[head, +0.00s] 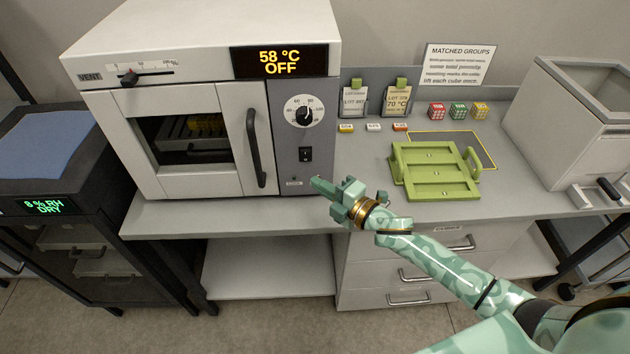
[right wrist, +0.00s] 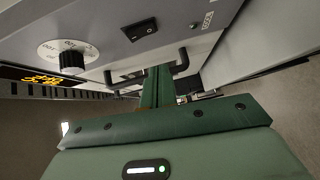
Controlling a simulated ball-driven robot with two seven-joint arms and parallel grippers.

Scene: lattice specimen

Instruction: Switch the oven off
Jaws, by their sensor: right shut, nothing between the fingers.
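The white oven (head: 165,85) stands on the bench at the left, its door closed. Its display (head: 280,62) reads 58 °C and OFF. The black rocker switch (head: 306,154) sits on the grey panel below the dial (head: 305,112). The switch (right wrist: 142,30) and the dial (right wrist: 72,60) also show in the right wrist view. My right gripper (head: 318,184) is shut and empty, just below and right of the switch, apart from it. In the right wrist view its fingers (right wrist: 158,88) point toward the oven front. My left gripper is not in view.
A green tray (head: 435,168) with handles lies on the bench right of my gripper. Small colored cubes (head: 458,110), tags and labels stand behind it. The oven door handle (head: 255,148) sticks out left of the switch. A grey box (head: 570,115) stands far right.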

